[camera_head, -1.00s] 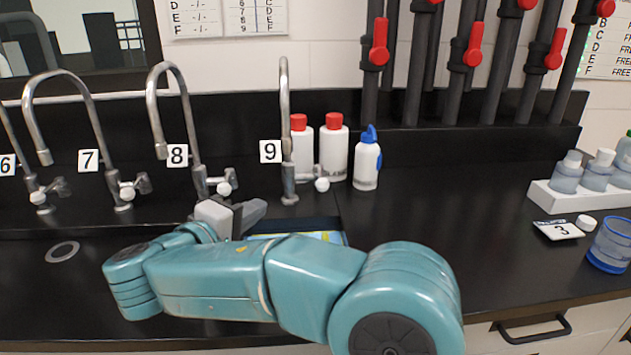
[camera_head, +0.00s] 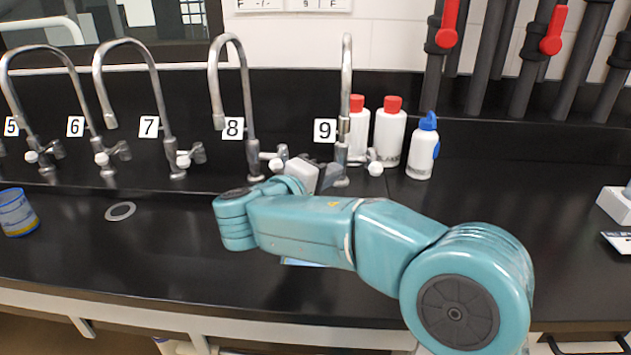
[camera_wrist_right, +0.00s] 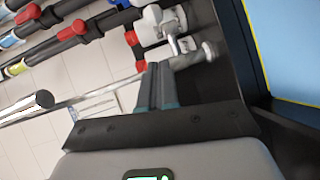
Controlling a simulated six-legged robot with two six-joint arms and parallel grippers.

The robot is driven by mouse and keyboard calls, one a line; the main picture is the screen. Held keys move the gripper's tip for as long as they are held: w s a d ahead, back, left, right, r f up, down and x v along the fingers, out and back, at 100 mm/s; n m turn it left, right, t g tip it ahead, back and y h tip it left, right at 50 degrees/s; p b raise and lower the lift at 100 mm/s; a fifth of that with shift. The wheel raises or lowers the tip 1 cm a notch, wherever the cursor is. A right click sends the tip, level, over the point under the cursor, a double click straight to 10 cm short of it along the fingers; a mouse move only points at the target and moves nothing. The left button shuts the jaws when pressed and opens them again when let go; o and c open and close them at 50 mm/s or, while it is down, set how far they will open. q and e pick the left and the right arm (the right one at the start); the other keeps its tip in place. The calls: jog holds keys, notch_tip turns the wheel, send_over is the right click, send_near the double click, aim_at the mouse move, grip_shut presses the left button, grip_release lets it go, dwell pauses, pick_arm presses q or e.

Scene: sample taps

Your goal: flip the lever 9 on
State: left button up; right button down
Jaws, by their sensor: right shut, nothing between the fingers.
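The tap labelled 9 (camera_head: 346,95) is a tall silver gooseneck at the back of the black counter. Its lever (camera_head: 375,165) has a white knob and sticks out to the right of the tap's base. My right gripper (camera_head: 330,178) is at the left side of that base, shut and empty. In the right wrist view the shut fingers (camera_wrist_right: 157,80) point toward the tap's base and lever (camera_wrist_right: 190,57); whether they touch cannot be told. My left gripper is not in view.
White bottles with red caps (camera_head: 390,135) and a blue-capped bottle (camera_head: 423,150) stand behind and right of tap 9. Tap 8 (camera_head: 247,120) stands to its left. A blue-rimmed cup (camera_head: 17,212) stands far left.

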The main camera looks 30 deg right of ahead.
aim_at(376, 170)
jog(key=d+f, duration=0.1)
jog(key=d, duration=0.5)
jog(key=shift+s+b, duration=0.15)
jog(key=shift+b, duration=0.15)
jog(key=t+b, duration=0.1)
jog(key=b, duration=0.1)
jog(key=s+d+n+y+b, duration=0.1)
jog(key=b, duration=0.1)
jog(key=shift+s+d+f+t, duration=0.15)
jog(key=shift+s+f+t, duration=0.1)
jog(key=shift+f+t, duration=0.15)
jog(key=shift+s+d+r+n+b, duration=0.2)
jog(key=shift+s+d+n+b, duration=0.1)
jog(key=shift+d+b, duration=0.1)
jog(key=shift+r, duration=0.15)
